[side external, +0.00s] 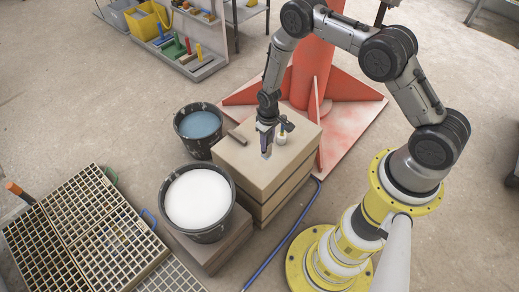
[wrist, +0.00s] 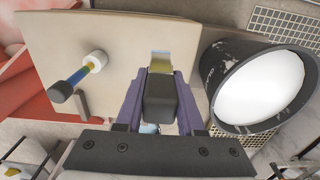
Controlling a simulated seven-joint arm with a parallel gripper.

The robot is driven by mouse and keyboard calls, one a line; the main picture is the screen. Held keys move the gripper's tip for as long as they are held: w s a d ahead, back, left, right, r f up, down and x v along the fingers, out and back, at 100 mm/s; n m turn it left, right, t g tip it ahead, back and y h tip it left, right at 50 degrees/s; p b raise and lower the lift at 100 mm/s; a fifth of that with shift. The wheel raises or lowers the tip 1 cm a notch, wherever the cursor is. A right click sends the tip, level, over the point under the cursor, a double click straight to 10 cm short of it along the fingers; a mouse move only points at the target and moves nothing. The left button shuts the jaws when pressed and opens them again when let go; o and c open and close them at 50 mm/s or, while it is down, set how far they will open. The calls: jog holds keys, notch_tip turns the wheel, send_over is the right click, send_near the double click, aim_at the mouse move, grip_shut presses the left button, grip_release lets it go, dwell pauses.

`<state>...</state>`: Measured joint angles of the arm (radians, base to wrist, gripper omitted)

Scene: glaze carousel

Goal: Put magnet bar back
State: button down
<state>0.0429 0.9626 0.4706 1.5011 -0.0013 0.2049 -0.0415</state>
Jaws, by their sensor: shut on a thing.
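My gripper (side external: 266,132) is above the tan box top (side external: 242,158), with its fingers pointing down. In the wrist view its purple fingers are shut on a dark grey block (wrist: 160,98) with a shiny yellowish flat end (wrist: 160,62). I cannot tell whether this is the magnet bar, or whether its lower end touches the box top. A short grey-brown bar (side external: 237,137) lies on the box top, left of my gripper. A white piece with a dark top (side external: 282,135) stands just right of my gripper; in the wrist view it shows a black knob and blue-yellow stem (wrist: 78,77).
A bucket of white liquid (side external: 198,197) stands at the box's front left, and a bucket of blue liquid (side external: 199,124) behind it. A red stand (side external: 340,110) rises behind the box. Grids (side external: 85,225) lie at lower left. A tool rack (side external: 180,50) stands at the back.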

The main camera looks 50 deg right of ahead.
jog(key=shift+w+d+f, duration=0.1)
jog(key=shift+w+f, duration=0.55)
jog(key=shift+f, duration=0.7)
jog(key=shift+w+a+f, duration=0.1)
jog(key=shift+w+f, duration=0.55)
jog(key=shift+f, duration=0.65)
jog(key=shift+w+d+f, duration=0.1)
jog(key=shift+w+f, duration=0.55)
jog(key=shift+f, duration=0.7)
jog(key=shift+f, duration=0.15)
jog(key=c, duration=0.5)
grip_release()
